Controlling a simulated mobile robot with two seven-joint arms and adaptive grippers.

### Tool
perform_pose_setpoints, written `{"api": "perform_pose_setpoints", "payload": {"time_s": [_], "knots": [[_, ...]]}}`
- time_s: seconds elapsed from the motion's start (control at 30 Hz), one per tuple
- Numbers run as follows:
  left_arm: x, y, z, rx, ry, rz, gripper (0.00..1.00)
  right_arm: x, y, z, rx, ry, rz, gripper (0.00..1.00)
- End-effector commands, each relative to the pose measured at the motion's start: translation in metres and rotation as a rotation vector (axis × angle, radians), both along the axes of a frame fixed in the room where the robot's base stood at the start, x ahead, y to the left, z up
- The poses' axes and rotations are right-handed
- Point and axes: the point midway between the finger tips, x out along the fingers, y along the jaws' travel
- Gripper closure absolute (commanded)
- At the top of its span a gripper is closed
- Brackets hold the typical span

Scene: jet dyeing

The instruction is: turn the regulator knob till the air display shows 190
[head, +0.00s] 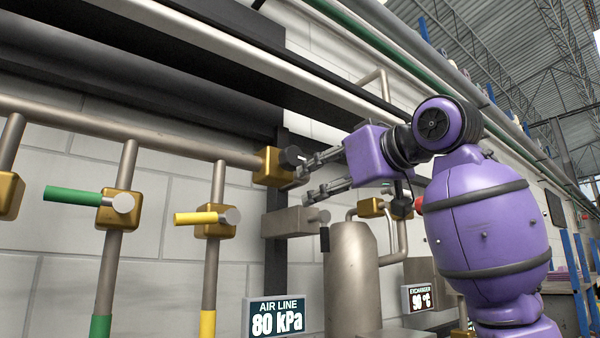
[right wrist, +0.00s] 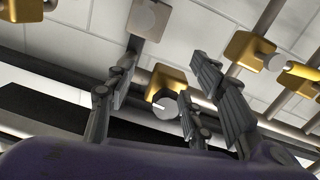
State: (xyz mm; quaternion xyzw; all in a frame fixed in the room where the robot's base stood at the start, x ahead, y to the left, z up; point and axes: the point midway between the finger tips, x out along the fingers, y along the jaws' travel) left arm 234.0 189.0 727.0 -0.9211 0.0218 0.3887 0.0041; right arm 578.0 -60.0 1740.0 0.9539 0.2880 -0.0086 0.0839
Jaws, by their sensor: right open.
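The regulator is a gold block (head: 272,166) on the grey pipe with a dark round knob (head: 292,157) facing right. In the right wrist view the knob (right wrist: 165,105) is grey with a white mark and lies between my two fingers in the picture. My right gripper (head: 305,179) is open, its upper fingertip close to the knob and its lower fingertip below it. I cannot tell whether a finger touches the knob. The air line display (head: 276,317) reads 80 kPa. My left gripper is out of view.
A green-handled valve (head: 118,204) and a yellow-handled valve (head: 214,220) are on pipes to the left. A grey block (head: 290,222) juts out below the regulator. A grey tank (head: 352,275) stands below my right gripper. The exchanger display (head: 419,298) reads 90 °C.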

Motion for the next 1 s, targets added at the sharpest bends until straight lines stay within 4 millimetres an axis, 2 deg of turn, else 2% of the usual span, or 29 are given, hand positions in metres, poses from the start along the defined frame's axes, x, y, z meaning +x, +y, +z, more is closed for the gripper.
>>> {"api": "perform_pose_setpoints", "payload": {"time_s": [0.03,0.1,0.2,0.37,0.7,1.0], "knots": [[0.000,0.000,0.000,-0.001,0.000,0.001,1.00,-0.014,0.002,0.023,0.008,-0.025,0.017,0.52],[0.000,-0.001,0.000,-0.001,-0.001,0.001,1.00,-0.029,0.004,0.044,0.015,-0.047,0.032,0.52],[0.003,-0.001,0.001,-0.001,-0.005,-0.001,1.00,-0.039,0.006,0.058,0.021,-0.061,0.046,0.52],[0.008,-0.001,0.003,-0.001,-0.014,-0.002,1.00,-0.030,0.015,0.060,0.022,-0.061,0.049,0.52],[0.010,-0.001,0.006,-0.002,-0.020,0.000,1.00,0.011,0.045,0.061,0.024,-0.065,0.049,0.52],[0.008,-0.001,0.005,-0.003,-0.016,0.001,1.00,0.021,0.052,0.061,0.022,-0.066,0.047,0.52]]}}
